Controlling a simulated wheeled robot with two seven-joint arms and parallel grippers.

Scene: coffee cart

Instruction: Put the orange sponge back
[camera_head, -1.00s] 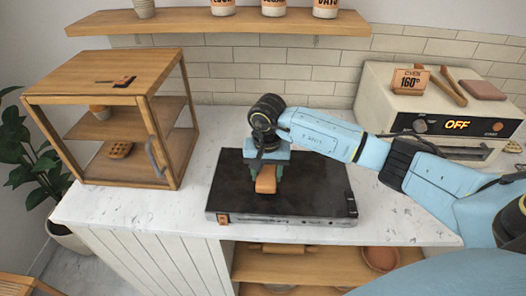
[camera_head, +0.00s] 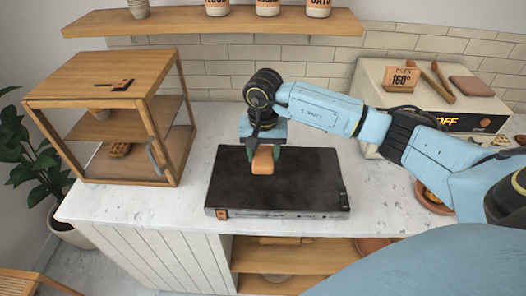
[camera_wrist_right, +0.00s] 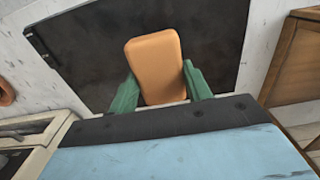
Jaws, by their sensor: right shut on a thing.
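The orange sponge (camera_head: 262,160) is held in my right gripper (camera_head: 264,153) over the back part of the black griddle plate (camera_head: 290,190). In the right wrist view the sponge (camera_wrist_right: 155,65) sits between the two green fingers of my right gripper (camera_wrist_right: 160,88), which are shut on its sides. The dark plate (camera_wrist_right: 210,30) lies beyond it. I cannot tell how far the sponge is above the plate. My left gripper is not in view.
A wooden cabinet (camera_head: 105,115) with a door handle stands at the left of the marble counter (camera_head: 150,208). A cream oven (camera_head: 370,85) stands at the right. A shelf (camera_head: 210,22) with jars hangs above. An open lower shelf (camera_head: 270,258) is below the counter.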

